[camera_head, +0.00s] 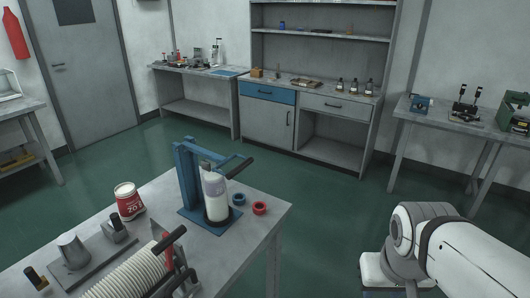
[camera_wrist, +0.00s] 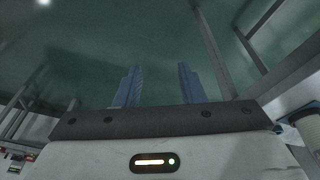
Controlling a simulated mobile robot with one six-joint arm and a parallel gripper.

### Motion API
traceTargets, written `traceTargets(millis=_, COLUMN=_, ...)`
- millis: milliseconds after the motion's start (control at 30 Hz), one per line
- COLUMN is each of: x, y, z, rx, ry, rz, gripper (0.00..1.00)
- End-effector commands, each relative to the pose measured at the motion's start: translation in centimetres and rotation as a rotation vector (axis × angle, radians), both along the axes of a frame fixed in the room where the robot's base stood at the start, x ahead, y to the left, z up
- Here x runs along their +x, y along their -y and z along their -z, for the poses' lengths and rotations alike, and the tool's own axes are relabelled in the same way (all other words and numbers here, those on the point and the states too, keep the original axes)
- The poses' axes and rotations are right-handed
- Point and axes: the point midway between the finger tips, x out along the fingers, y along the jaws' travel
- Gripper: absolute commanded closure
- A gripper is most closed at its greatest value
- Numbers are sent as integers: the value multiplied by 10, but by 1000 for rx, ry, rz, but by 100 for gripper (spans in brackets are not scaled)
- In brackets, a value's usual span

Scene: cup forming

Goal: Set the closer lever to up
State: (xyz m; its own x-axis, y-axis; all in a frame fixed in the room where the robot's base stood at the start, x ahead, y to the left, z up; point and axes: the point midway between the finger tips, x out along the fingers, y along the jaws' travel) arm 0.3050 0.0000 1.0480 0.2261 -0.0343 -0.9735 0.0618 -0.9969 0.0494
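A blue upright press frame (camera_head: 186,178), which looks like the closer, stands on the near grey table. Its lever has a black handle (camera_head: 238,168) that slants up and to the right, in front of the frame's blue arm. A white and pale purple bottle-like container (camera_head: 215,198) stands on the base under it. My gripper (camera_wrist: 159,68) shows in the wrist view with its two blue fingers apart and nothing between them. It is over green floor, away from the press. The head view does not show the fingers.
On the near table (camera_head: 262,235) are a red and white can (camera_head: 129,201), a blue ring (camera_head: 239,199), a red ring (camera_head: 259,208) and a ribbed roller device (camera_head: 130,277) with black handles. Green floor is open between this table and the back benches.

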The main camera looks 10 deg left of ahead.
Motion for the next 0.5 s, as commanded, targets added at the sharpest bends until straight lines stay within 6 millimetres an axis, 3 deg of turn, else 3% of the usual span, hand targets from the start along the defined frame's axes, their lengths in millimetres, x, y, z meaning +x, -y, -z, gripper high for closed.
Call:
traceTargets(millis=167, x=24, y=-10, z=1, rx=-221, ry=-16, rz=-280, gripper=64)
traceTargets(millis=267, x=49, y=-26, z=-6, rx=-409, ry=0, rz=-503, gripper=64)
traceTargets(millis=367, x=77, y=-52, z=-19, rx=-605, ry=44, rz=-718, gripper=64)
traceTargets(millis=500, x=112, y=-110, z=-44, rx=-883, ry=158, rz=-992, gripper=64)
